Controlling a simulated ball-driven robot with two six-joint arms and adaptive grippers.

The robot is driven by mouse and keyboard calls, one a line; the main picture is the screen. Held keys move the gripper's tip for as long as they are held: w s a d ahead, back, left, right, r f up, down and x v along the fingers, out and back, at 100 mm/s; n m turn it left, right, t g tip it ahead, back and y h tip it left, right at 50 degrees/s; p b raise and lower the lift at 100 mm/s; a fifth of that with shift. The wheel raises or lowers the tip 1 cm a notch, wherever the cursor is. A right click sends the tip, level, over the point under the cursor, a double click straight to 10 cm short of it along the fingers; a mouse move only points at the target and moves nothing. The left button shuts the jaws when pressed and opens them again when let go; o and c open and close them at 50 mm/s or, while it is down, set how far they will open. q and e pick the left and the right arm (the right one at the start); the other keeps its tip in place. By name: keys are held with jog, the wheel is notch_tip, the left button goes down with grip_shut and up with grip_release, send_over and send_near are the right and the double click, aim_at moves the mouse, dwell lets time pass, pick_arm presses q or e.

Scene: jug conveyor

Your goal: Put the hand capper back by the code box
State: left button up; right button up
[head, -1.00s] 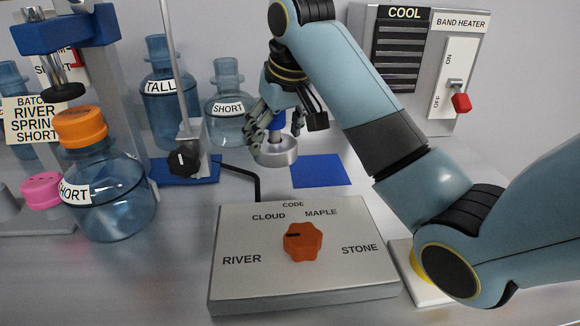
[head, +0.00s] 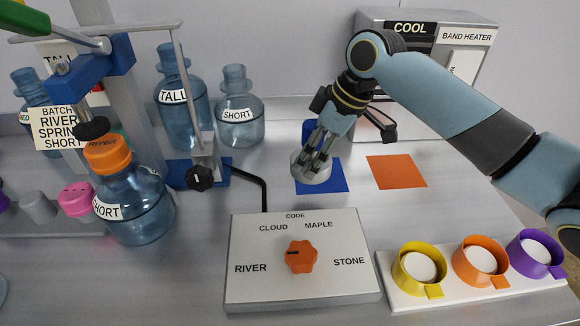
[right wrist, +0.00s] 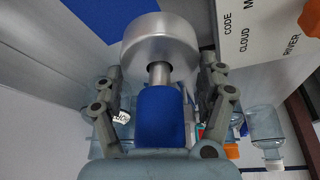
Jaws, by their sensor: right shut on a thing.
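The hand capper has a silver round head (head: 310,168) and a blue handle (head: 309,129). My right gripper (head: 322,148) is shut on it, and in the right wrist view its fingers flank the blue handle (right wrist: 162,118), with the silver head (right wrist: 160,45) beyond. The capper is upright over the left part of the blue square mat (head: 330,181); I cannot tell whether it touches. The code box (head: 300,294) stands in front of the mat, its orange knob (head: 301,257) pointing left toward RIVER. My left gripper is not in view.
An orange square (head: 397,172) lies right of the mat. A white rack (head: 405,298) holds yellow, orange and purple rings at the front right. A black bent rod (head: 264,190) is left of the mat. A short bottle with orange cap (head: 140,210) stands under the press.

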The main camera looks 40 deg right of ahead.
jog(key=w+f, duration=0.1)
jog(key=w+a+f, duration=0.1)
jog(key=w, duration=0.1)
jog(key=w+f, duration=0.1)
jog(key=w, duration=0.1)
jog(key=shift+a+f, duration=0.1)
jog(key=shift+a, duration=0.3)
jog(key=shift+f+p, duration=0.4)
jog(key=shift+f, duration=1.6)
jog(key=shift+f, duration=0.15)
jog(key=o, duration=1.3)
jog(key=v, duration=1.2)
jog(key=shift+r, duration=0.2)
jog(key=shift+w, duration=0.1)
